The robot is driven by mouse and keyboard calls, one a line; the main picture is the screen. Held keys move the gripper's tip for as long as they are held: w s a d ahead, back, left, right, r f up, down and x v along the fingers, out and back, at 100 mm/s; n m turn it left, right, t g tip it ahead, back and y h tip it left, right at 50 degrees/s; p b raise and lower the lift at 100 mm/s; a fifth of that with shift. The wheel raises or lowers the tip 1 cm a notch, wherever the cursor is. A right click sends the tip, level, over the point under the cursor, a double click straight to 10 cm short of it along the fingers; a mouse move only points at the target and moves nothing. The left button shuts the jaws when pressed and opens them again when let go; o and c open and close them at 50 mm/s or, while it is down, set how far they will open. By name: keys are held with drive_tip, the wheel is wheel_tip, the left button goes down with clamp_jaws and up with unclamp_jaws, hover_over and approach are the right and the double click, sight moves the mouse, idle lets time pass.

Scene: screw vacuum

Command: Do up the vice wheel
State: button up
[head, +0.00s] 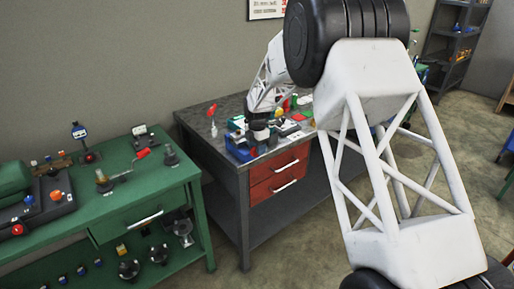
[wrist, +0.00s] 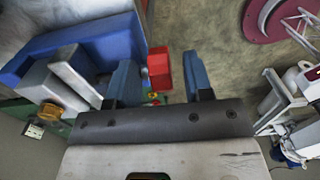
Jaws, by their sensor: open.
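A blue vice (head: 240,148) stands at the front of the grey workbench in the head view. In the wrist view, a large blue and grey body (wrist: 95,42), which looks like the vice, fills the upper left beside my gripper. A small brass-coloured round part (wrist: 50,111) shows at its lower left; I cannot tell whether this is the wheel. My gripper (wrist: 160,62) is open, with its two blue fingers apart. In the head view my gripper (head: 258,128) is low over the bench, close to the vice, and its fingers are hard to make out. A red block-like thing shows between the fingers, its distance unclear.
The grey workbench (head: 196,118) has red drawers (head: 280,172) below and several small coloured things on top, beside my gripper. A red-topped lever (head: 212,113) stands at its left. A green bench (head: 148,188) with tools is at the left. Open floor lies at the right.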

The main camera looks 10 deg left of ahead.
drive_tip(key=shift+c, duration=0.3)
clamp_jaws()
drive_tip(key=shift+s+a+t+h, duration=0.1)
drive_tip(key=shift+t+h, duration=0.3)
drive_tip(key=shift+s+a+r+t+h, duration=0.1)
drive_tip(key=shift+s+a+t+h, duration=0.05)
drive_tip(key=shift+t+h, duration=0.5)
drive_tip(key=shift+s+a+t+h, duration=0.15)
drive_tip(key=shift+t+h, duration=0.5)
drive_tip(key=shift+s+a+t+h, duration=0.1)
drive_tip(key=shift+t+h, duration=0.45)
drive_tip(key=shift+s+a+t+h, duration=0.1)
drive_tip(key=shift+t+h, duration=0.45)
drive_tip(key=shift+s+a+f+t+h, duration=0.1)
drive_tip(key=shift+f+t+h, duration=0.05)
drive_tip(key=shift+t+h, duration=0.35)
drive_tip(key=shift+s+a+f+t+h, duration=0.1)
drive_tip(key=shift+t+h, duration=0.4)
